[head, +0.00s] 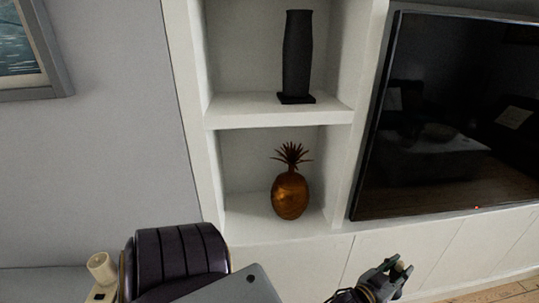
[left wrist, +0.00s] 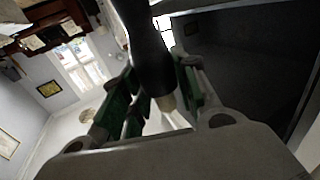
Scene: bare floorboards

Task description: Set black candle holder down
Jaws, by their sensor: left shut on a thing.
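My left gripper (head: 398,268) is at the bottom right of the head view, in front of the white lower cabinet fronts and below the television. In the left wrist view, the green-sided fingers (left wrist: 160,95) are shut on a dark, tapering thing, which I take to be the black candle holder (left wrist: 147,45). My right gripper is not in view.
A white shelf unit (head: 280,119) holds a tall black vase (head: 297,55) above and a copper pineapple ornament (head: 290,195) below. A large television (head: 455,120) stands right of it. The lower shelf has bare room beside the pineapple.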

